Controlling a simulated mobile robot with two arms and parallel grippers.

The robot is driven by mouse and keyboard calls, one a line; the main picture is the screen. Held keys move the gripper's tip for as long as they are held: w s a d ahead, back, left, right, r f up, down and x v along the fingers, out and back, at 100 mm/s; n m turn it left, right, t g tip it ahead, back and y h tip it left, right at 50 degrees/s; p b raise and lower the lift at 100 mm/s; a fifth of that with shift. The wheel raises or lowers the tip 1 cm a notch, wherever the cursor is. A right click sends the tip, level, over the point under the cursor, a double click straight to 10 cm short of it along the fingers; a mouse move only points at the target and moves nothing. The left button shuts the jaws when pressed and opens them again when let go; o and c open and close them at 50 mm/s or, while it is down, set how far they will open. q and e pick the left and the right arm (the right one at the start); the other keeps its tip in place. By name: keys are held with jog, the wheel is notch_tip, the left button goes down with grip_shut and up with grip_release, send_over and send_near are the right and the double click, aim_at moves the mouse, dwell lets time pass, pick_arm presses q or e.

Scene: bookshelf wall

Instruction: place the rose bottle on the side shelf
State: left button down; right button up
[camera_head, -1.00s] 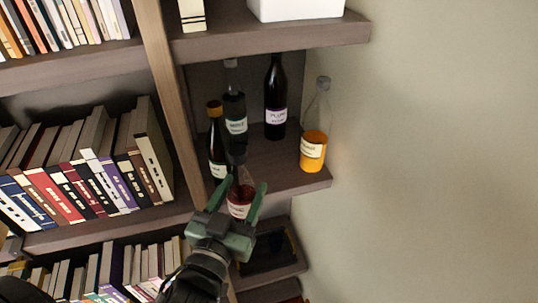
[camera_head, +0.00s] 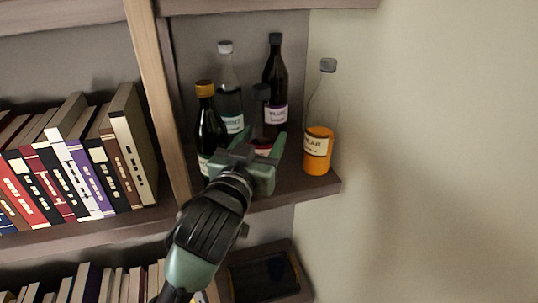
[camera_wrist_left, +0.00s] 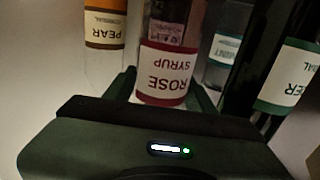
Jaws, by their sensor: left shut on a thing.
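The rose bottle (camera_head: 261,103), with a dark cap and clear neck, stands upright among the other bottles at the side shelf (camera_head: 303,190). Its red-edged "ROSE SYRUP" label shows upside down in the left wrist view (camera_wrist_left: 166,72). My left gripper (camera_head: 258,150) is shut on it, with a green finger on each side of the bottle in the left wrist view. The gripper hides the bottle's lower part in the head view, so I cannot tell whether its base touches the shelf. My right gripper is not in view.
The yellow-capped green bottle (camera_head: 209,124) is close on the left. The mint bottle (camera_head: 230,85) and dark plum bottle (camera_head: 274,75) stand behind. The orange pear bottle (camera_head: 319,140) is right, near the shelf edge.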

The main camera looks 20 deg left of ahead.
pick_arm(q)
jog(key=w+f, duration=0.2)
jog(key=w, duration=0.1)
jog(key=w+f+p, duration=0.1)
jog(key=shift+w, duration=0.3)
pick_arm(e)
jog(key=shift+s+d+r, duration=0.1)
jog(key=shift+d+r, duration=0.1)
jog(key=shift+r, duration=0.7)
pick_arm(q)
jog(key=shift+f, duration=0.1)
jog(key=c, duration=0.9)
grip_release()
jog(key=shift+f, duration=0.2)
jog(key=o, duration=0.4)
jog(key=shift+r, duration=0.1)
jog(key=shift+r, duration=0.1)
